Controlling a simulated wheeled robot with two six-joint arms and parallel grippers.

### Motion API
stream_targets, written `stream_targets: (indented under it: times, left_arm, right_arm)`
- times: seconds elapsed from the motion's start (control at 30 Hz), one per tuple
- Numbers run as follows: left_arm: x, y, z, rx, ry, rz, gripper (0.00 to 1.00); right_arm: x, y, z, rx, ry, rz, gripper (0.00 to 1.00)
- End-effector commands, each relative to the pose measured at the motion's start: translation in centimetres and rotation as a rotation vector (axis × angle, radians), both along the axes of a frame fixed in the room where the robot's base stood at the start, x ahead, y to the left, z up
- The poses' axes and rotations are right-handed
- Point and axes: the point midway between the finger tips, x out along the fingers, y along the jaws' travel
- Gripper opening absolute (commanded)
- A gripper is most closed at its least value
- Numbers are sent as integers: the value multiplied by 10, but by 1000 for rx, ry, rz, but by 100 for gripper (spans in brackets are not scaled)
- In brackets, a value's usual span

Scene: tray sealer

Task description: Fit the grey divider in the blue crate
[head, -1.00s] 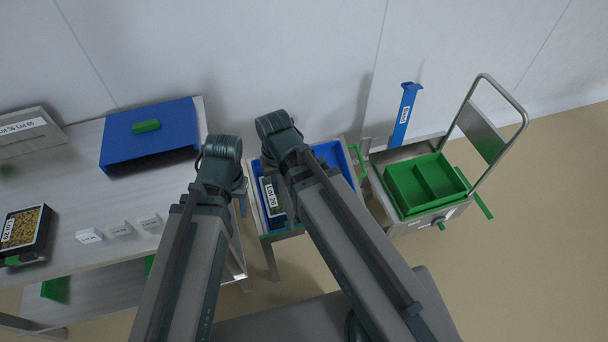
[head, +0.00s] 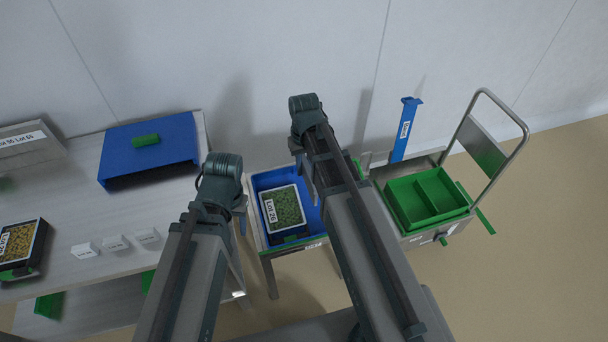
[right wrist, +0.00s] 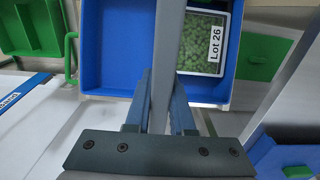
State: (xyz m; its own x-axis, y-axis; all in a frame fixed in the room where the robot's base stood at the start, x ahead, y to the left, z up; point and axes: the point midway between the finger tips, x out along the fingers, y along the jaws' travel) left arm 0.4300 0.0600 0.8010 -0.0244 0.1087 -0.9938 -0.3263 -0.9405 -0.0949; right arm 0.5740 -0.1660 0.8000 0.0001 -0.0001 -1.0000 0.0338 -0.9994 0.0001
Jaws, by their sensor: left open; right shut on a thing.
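The blue crate (head: 262,181) stands on a small stand in the middle of the head view. A tray of green pieces labelled Lot 26 (head: 287,207) lies in it. In the right wrist view the crate's blue floor (right wrist: 108,45) is bare left of the tray (right wrist: 203,45). My right gripper (right wrist: 163,76) is shut on the grey divider (right wrist: 168,40), a long narrow strip that appears to be above the crate and crosses the view beside the tray. My left gripper (head: 243,222) is open, left of the crate; its fingers are mostly hidden.
A steel cart with a green divided bin (head: 428,198) stands right of the crate. A blue upright post (head: 404,132) is behind it. On the left is a table with a blue box (head: 125,167) and a tray of yellowish pieces (head: 22,240).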

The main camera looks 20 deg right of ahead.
Motion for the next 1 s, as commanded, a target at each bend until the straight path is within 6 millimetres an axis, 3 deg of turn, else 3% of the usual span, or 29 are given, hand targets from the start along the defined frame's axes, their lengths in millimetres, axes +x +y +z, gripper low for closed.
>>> stream_targets:
  times: [0.03,0.2,0.67,0.7,0.83,1.0]
  left_arm:
    - [0,0,-13,0,0,0,50]
    - [0,0,-35,0,0,0,50]
    - [0,0,-39,0,0,-1,50]
    - [0,0,-38,0,0,0,50]
    - [0,0,-37,0,0,0,50]
    - [0,0,-37,0,0,0,50]
  right_arm:
    - [0,1,-13,0,0,0,0]
    - [-1,1,-35,0,0,0,0]
    - [-1,1,-39,0,0,0,0]
    - [-1,1,-38,0,0,0,27]
    - [-1,1,-38,0,0,0,50]
    - [-1,1,-38,0,0,0,52]
